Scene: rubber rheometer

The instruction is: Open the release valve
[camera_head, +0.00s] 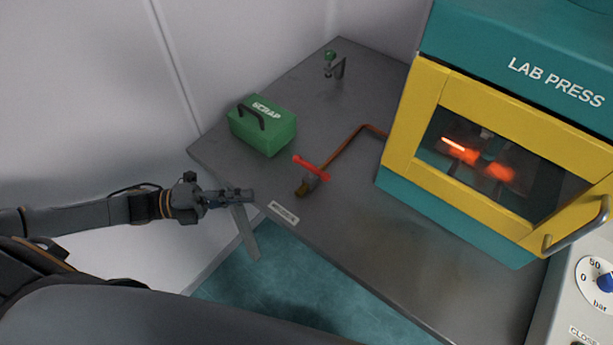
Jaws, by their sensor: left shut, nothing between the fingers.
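The release valve (308,178) sits on the grey table, with a red lever handle on top and a brass-coloured body below. A copper pipe (348,147) runs from it back to the press. A small label plate (284,212) lies in front of it near the table's edge. My left gripper (248,196) is shut and empty. It is at the table's front-left edge, to the left of the valve and apart from it. My right gripper is not in view.
A green SCRAP box (263,127) with a dark handle stands behind the valve. A small green-topped fixture (333,64) is at the back. The yellow and teal lab press (399,143) stands at right, glowing inside. A gauge panel (597,283) is at the lower right.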

